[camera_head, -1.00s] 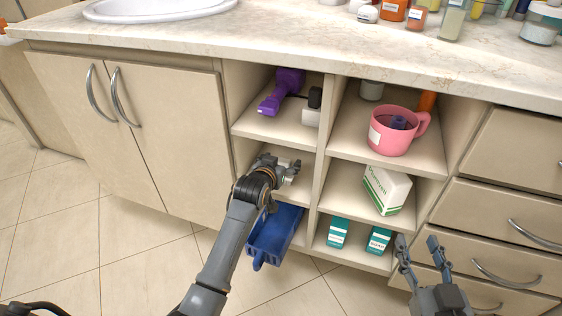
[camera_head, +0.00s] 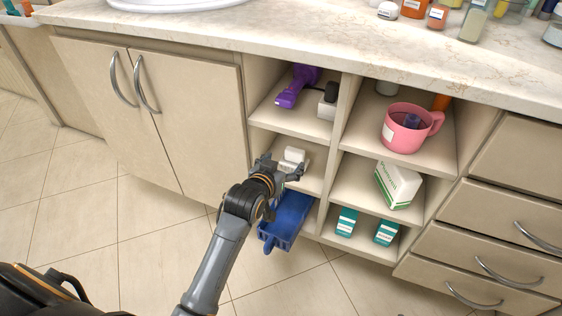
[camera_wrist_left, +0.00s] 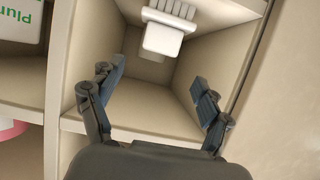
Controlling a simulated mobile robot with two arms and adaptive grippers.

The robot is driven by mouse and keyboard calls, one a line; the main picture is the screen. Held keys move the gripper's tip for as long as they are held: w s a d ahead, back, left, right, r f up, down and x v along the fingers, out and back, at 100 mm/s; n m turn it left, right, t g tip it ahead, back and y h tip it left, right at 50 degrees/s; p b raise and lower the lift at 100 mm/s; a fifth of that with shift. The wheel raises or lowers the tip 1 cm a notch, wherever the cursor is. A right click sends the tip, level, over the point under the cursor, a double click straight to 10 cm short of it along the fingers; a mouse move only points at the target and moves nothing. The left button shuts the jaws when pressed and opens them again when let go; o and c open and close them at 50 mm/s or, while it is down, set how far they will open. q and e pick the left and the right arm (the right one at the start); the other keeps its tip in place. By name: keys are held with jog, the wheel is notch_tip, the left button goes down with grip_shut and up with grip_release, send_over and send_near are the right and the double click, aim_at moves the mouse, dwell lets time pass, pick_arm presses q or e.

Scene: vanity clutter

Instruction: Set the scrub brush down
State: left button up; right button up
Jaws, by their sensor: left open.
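The scrub brush (camera_head: 293,156) is a small white block with bristles. It rests in the middle-left cubby of the cabinet. It also shows at the top of the left wrist view (camera_wrist_left: 163,40), bristles toward the top edge. My left gripper (camera_head: 280,172) is at the mouth of that cubby, in front of the brush. In the left wrist view its two fingers (camera_wrist_left: 155,92) are spread wide, with nothing between them, and the brush lies beyond the tips. My right gripper is out of view.
A purple hand tool (camera_head: 297,86) is in the cubby above. A blue bin (camera_head: 287,222) is below. A pink mug (camera_head: 408,128), a white-green box (camera_head: 397,185) and teal boxes (camera_head: 346,222) fill the right column. Cubby walls stand close around my left gripper.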

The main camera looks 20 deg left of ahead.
pick_arm(q)
jog(key=s+f+m+g, duration=0.1)
jog(key=s+f+g, duration=0.2)
jog(key=s, duration=1.1)
jog(key=s+f+g, duration=0.4)
jog(key=s+g, duration=0.1)
jog(key=s, duration=0.9)
jog(key=shift+s+d+f+m, duration=0.15)
jog(key=shift+s+d+m, duration=0.15)
jog(key=shift+s+m, duration=0.1)
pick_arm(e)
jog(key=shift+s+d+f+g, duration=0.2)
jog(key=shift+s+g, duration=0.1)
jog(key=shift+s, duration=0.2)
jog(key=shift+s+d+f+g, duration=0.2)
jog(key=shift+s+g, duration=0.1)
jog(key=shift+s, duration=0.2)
pick_arm(q)
jog(key=shift+w, duration=0.1)
